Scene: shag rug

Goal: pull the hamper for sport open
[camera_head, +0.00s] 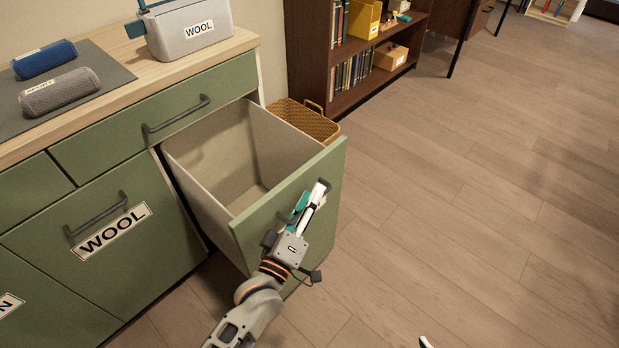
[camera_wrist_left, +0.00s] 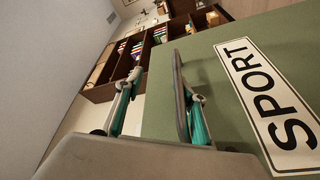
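The hamper for sport (camera_head: 290,205) is a green-fronted bin with a pale inside, tilted well out of the cabinet and empty as far as I see. Its front carries a SPORT label (camera_wrist_left: 268,100) in the left wrist view. My left gripper (camera_head: 309,207) is at the outer face near the top edge of this front. In the left wrist view its fingers (camera_wrist_left: 160,98) are parted, with a dark grey handle bar (camera_wrist_left: 179,85) between them, close to the right finger. A small tip at the bottom edge of the head view seems to be my right gripper (camera_head: 425,342).
The green cabinet has a WOOL hamper (camera_head: 105,262) shut at left and a shut drawer (camera_head: 155,112) above. A wicker basket (camera_head: 305,120) stands behind the open hamper, beside a dark bookshelf (camera_head: 345,98). The wood floor (camera_head: 460,200) at right is clear.

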